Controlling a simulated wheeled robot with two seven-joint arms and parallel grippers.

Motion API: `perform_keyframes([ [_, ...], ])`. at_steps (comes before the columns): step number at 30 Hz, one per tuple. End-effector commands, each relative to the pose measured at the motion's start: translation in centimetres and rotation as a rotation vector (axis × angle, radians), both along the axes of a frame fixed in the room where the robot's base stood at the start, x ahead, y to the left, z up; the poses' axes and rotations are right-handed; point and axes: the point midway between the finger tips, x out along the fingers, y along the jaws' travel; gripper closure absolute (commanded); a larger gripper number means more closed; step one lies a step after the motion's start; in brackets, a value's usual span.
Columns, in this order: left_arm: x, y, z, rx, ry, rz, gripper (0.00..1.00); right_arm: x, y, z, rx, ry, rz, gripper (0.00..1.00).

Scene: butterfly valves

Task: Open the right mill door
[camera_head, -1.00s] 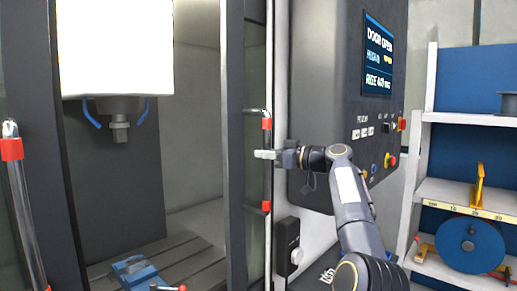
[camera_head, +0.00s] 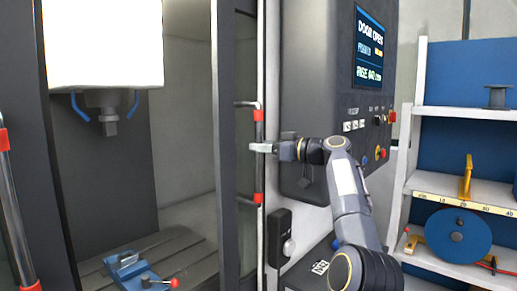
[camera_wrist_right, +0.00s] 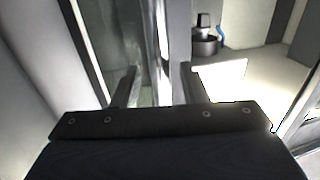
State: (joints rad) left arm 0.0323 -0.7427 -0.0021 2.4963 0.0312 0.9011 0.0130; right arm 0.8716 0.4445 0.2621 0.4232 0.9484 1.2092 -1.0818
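The right mill door (camera_head: 226,170) is a dark-framed panel standing to the right of the mill's opening. Its vertical metal handle (camera_head: 259,165) has red bands near its top and bottom. My right gripper (camera_head: 262,147) is at the handle's middle height, with its fingers reaching across the bar. In the right wrist view my right gripper (camera_wrist_right: 158,85) has its two fingers well apart, with a blurred upright bar between them that looks like the handle (camera_wrist_right: 160,50). Contact with the bar cannot be made out. My left gripper is not in view.
The left door's handle (camera_head: 14,215) is at the far left. Inside the mill are a spindle (camera_head: 108,115) and a blue vise (camera_head: 128,268). A control panel (camera_head: 335,90) stands right of the handle. A shelf (camera_head: 470,190) with a blue wheel is at the far right.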

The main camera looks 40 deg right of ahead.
Motion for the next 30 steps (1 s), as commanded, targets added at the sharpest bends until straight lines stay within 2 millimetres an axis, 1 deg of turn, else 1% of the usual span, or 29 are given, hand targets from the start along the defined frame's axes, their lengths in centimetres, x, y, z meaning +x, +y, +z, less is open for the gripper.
perform_keyframes([
  [1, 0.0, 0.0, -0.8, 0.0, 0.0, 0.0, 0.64, -1.0, -0.4, -0.4, -0.002, -0.002, -0.005, 0.61],
  [6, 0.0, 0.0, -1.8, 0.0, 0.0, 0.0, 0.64, -3.8, -1.1, -0.3, -0.001, -0.001, -0.004, 0.61],
  [9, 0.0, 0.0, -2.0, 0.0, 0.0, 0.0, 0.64, -5.0, -1.5, -0.2, 0.0, 0.0, -0.003, 0.61],
  [12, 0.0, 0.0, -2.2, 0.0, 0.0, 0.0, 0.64, -5.7, -1.6, -0.1, -0.001, -0.001, -0.002, 0.61],
  [30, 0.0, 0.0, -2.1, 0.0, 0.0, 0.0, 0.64, -5.9, -1.6, 0.0, 0.0, -0.001, 0.0, 0.61],
])
